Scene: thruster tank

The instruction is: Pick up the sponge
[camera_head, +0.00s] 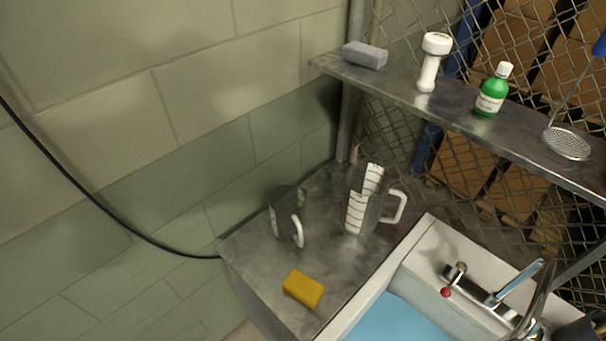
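A yellow sponge (303,288) lies flat on the grey metal counter (255,262), near its front edge and left of the sink. A grey block (365,55), perhaps another sponge, lies on the left end of the metal shelf (440,105). Nothing touches either of them. Neither of my grippers can be made out in the head view.
Two clear measuring jugs, a smaller one (287,217) and a taller one (362,200), stand behind the yellow sponge. The white sink (408,250) with blue inside and a metal faucet (520,290) is to the right. The shelf holds a white dumbbell-shaped object (431,62), green bottle (492,92) and strainer (568,143).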

